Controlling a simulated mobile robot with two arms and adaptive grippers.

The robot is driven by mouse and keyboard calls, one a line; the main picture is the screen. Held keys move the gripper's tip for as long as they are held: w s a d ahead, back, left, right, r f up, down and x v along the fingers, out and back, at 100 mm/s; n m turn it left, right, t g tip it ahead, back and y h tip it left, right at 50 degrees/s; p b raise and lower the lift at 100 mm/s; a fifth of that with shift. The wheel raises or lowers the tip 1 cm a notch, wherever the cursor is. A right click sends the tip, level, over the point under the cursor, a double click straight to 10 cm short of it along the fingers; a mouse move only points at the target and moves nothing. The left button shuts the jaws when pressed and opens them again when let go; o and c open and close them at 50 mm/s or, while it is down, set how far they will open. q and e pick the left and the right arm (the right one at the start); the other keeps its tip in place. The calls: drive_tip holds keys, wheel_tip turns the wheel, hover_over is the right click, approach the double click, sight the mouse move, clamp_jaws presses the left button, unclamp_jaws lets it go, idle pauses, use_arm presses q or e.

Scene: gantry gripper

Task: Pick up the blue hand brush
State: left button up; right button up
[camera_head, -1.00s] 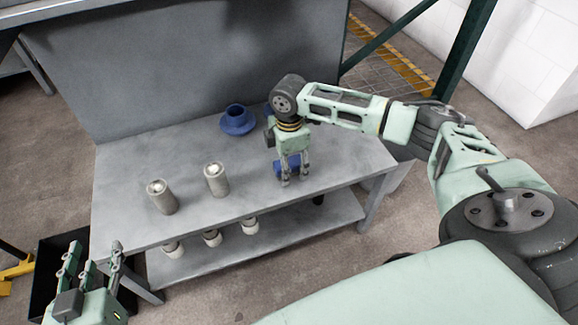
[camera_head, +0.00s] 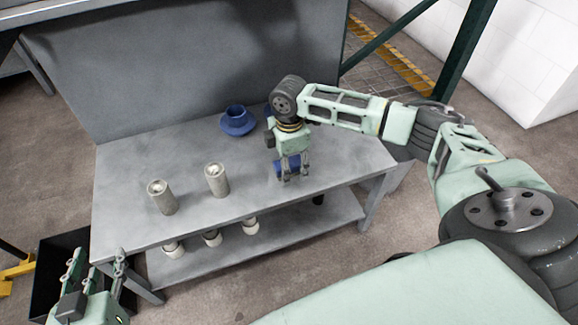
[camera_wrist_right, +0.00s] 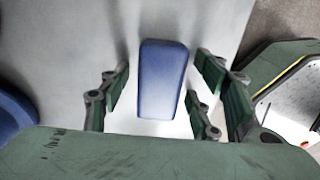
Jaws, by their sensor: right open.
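The blue hand brush (camera_wrist_right: 162,80) lies between the open fingers of my right gripper (camera_wrist_right: 162,98) in the right wrist view, with a gap on each side. In the head view the brush (camera_head: 288,163) is partly hidden behind the fingers of my right gripper (camera_head: 291,176), which points down at the right part of the grey table (camera_head: 240,190). My left gripper (camera_head: 95,268) is at the lower left, in front of the table and away from the brush. Its fingers stand apart and nothing shows between them.
Two grey cylinders (camera_head: 217,180) stand on the table left of the right gripper. A blue round object with a wide flange (camera_head: 237,122) sits at the back. Several white-capped parts (camera_head: 212,238) are on the lower shelf. A black bin (camera_head: 52,275) stands at the left.

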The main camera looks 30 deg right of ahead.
drive_tip(key=c, duration=1.3)
